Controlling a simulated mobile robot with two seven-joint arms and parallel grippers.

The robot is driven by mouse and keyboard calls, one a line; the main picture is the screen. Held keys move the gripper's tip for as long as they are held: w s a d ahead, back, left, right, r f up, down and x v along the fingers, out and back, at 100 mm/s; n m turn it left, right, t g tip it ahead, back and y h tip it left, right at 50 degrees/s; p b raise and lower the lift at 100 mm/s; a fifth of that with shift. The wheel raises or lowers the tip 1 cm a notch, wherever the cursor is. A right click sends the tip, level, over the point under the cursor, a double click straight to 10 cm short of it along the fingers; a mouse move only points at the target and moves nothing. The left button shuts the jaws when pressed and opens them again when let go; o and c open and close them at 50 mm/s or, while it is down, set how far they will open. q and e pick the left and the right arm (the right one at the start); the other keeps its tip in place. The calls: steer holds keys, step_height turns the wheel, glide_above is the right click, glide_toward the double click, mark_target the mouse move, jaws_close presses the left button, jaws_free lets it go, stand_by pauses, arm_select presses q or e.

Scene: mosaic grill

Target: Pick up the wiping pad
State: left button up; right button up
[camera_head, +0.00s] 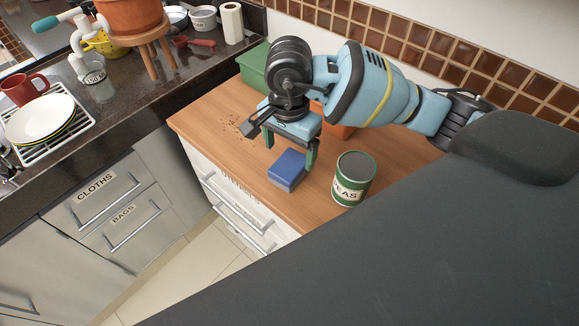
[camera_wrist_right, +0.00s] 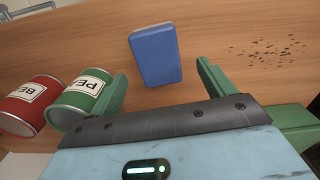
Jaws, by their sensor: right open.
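The wiping pad, a blue block (camera_head: 287,168), lies on the wooden counter near its front edge. In the right wrist view the pad (camera_wrist_right: 155,55) is just beyond my fingertips, roughly between them and apart from both. My right gripper (camera_head: 290,147) is open, with its green fingers pointing down over the counter beside the pad. Nothing is between its fingers. My left gripper is not in view.
A green PEAS can (camera_head: 353,178) stands right of the pad. A red can (camera_wrist_right: 28,105) shows beside it in the wrist view. Dark crumbs (camera_wrist_right: 268,49) lie on the counter. A green container (camera_head: 254,68) stands behind. Drawers are below.

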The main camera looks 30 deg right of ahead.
mark_target(289, 164)
steer(key=shift+s+f, duration=0.15)
steer(key=shift+f, duration=2.2)
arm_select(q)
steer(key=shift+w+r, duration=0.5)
arm_select(e)
steer(key=shift+f, duration=0.35)
steer(key=c, duration=1.1)
